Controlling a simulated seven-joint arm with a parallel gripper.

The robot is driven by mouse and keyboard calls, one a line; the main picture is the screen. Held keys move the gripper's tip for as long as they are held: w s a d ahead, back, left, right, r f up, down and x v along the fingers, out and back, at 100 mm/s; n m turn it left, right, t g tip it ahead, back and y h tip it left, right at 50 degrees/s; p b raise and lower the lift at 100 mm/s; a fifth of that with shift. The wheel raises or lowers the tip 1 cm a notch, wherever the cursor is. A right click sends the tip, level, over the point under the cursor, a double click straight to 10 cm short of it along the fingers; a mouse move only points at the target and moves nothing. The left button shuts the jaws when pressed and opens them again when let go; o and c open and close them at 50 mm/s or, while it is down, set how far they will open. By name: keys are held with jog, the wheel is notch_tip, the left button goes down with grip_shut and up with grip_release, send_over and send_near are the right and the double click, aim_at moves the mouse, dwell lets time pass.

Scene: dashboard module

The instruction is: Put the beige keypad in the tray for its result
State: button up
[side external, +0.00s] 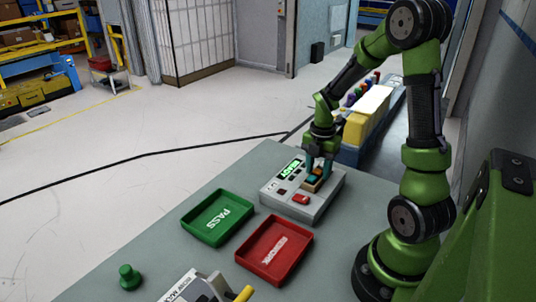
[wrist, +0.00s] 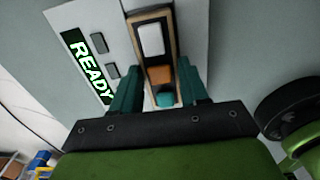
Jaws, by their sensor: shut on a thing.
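The beige keypad (wrist: 152,42) sits on the tester (wrist: 204,30), with a white, an orange and a teal key showing in the wrist view. In the side view the keypad (side external: 314,180) is partly hidden by my gripper (side external: 320,166). My gripper (wrist: 160,93) has its teal fingers on either side of the keypad and is shut on it. The tester (side external: 295,207) shows a lit green READY screen (side external: 293,167) and a red button (side external: 300,199). The green PASS tray (side external: 219,217) and the red tray (side external: 274,249), its label probably REWORK, are empty.
A green knob-shaped object (side external: 129,277) stands at the table's front left. A labelled white-and-grey device with a yellow part (side external: 205,288) is at the front edge. A bin with a yellow side (side external: 363,122) stands behind the tester. The table (side external: 160,238) is clear left of the trays.

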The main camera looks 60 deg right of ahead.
notch_tip(320, 180, up, 8)
jog(key=shift+f, duration=0.1)
jog(key=a+f+n, duration=0.1)
jog(key=a+f, duration=0.2)
jog(key=a, duration=0.8)
jog(key=a+f+n, duration=0.1)
jog(key=a+f, duration=0.1)
jog(key=a, duration=1)
jog(key=m, duration=0.2)
send_over(218, 218)
jog(key=shift+s+d+f, duration=0.1)
jog(key=shift+s+f, duration=0.1)
jog(key=shift+f, duration=1)
jog(key=shift+w+f, duration=0.2)
jog(key=shift+f, duration=1.55)
